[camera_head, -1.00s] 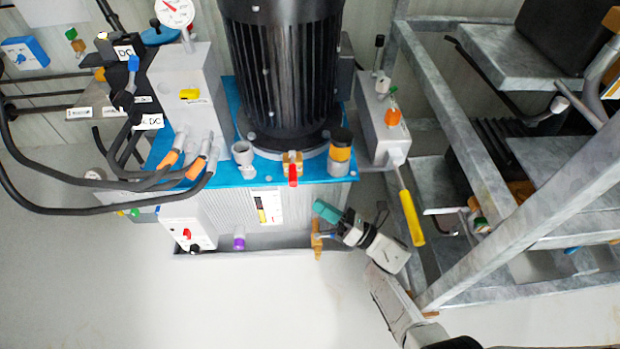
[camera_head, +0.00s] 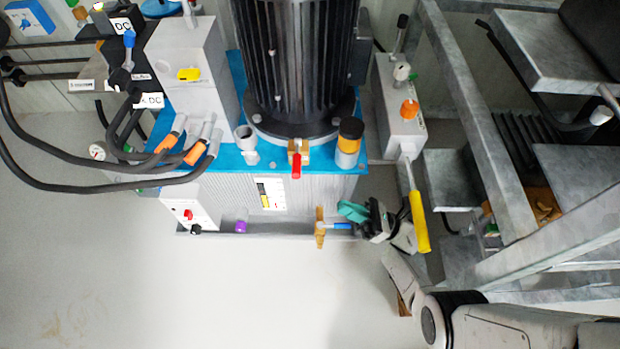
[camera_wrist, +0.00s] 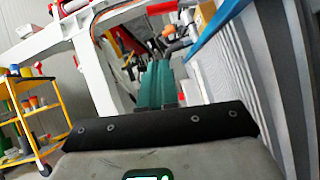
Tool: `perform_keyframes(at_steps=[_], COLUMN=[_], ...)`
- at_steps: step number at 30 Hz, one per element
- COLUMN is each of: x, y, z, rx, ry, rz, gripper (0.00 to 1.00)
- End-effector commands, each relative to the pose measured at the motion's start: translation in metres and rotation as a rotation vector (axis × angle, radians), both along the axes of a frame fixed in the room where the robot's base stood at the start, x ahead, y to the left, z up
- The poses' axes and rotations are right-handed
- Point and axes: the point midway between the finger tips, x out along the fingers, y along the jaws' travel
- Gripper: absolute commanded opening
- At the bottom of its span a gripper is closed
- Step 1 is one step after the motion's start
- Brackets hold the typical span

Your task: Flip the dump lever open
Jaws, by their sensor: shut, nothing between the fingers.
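No lever is labelled as the dump lever. A blue lever (camera_head: 342,226) points right from a brass valve (camera_head: 319,228) low at the tank's front right. A red lever (camera_head: 296,166) hangs down from a brass fitting on the tank's blue top edge. My gripper (camera_head: 343,208) has teal fingers, which are shut and empty. They are just above and right of the blue lever's visible end; I cannot tell if they touch it. In the wrist view the fingers (camera_wrist: 156,78) are together, and neither lever can be made out clearly.
A yellow-handled bar (camera_head: 418,220) hangs close to the right of my gripper. A grey metal frame (camera_head: 485,130) stands further right. The ribbed tank wall (camera_wrist: 255,75) fills the wrist view's right side. An orange cart (camera_wrist: 28,100) stands left there. Floor in front is clear.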

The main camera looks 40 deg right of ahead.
Motion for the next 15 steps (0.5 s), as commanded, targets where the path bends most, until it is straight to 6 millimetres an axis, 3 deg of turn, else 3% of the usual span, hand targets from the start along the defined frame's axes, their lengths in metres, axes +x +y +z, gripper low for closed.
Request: perform_keyframes(at_steps=[7,15], x=[0.010,0.038], y=[0.012,0.043], z=[0.009,0.038], rx=[-0.002,-0.001], ry=[0.000,-0.002], rz=[0.003,0.003], gripper=[0.00,0.00])
